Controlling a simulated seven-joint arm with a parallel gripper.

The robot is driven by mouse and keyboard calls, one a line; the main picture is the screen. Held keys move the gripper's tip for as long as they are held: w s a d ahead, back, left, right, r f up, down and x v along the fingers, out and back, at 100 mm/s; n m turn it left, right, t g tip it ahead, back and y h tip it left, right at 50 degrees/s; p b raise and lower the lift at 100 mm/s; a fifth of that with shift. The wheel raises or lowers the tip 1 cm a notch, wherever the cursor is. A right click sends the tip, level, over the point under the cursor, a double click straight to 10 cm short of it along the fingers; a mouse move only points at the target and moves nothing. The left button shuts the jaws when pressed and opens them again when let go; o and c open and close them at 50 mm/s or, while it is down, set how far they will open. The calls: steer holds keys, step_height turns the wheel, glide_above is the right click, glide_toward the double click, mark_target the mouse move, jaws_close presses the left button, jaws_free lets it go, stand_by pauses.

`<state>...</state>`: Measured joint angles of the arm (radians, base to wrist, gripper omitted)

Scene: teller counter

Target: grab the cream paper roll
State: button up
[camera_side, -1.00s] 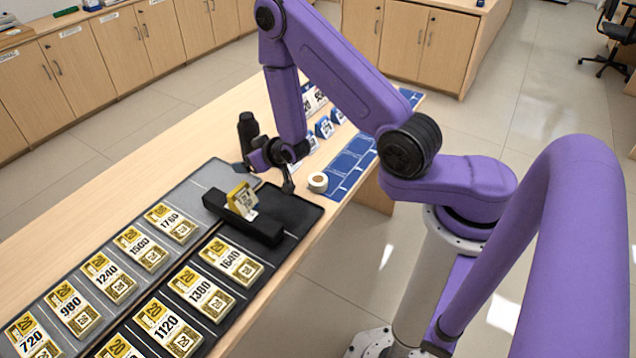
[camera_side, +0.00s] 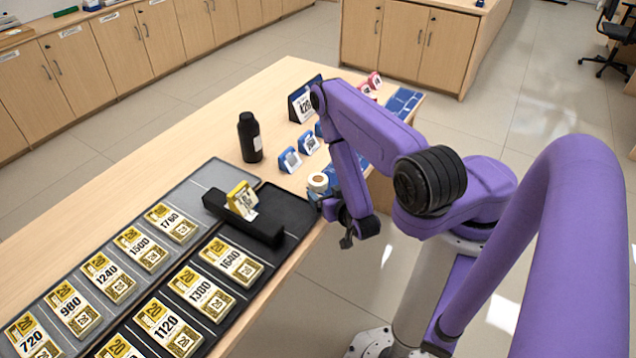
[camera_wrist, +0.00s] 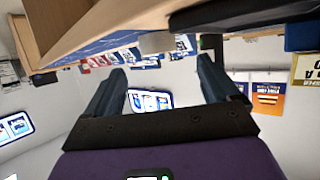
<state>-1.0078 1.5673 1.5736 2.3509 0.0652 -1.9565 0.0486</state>
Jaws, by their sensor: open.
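The cream paper roll (camera_side: 318,182) sits on the wooden counter near its front edge, beside the dark mat and the blue mat. My gripper (camera_side: 346,241) is just right of and in front of the roll, apart from it, and appears out past the counter's front edge. In the wrist view my two fingers (camera_wrist: 160,78) are spread apart with nothing held between them. A pale shape (camera_wrist: 155,42) shows at the counter edge above the fingers, and I cannot tell for sure if it is the roll.
A black bottle (camera_side: 249,138) stands behind the roll. A black holder (camera_side: 240,219) with yellow note cards lies left of it. Blue stands (camera_side: 309,143) are behind my arm. Rows of numbered note packs cover the mats (camera_side: 195,190) at left.

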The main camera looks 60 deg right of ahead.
mark_target(321, 184)
steer(key=shift+x, duration=3.65)
steer(key=shift+s+d, duration=0.1)
steer(key=shift+d, duration=0.05)
steer(key=c, duration=1.1)
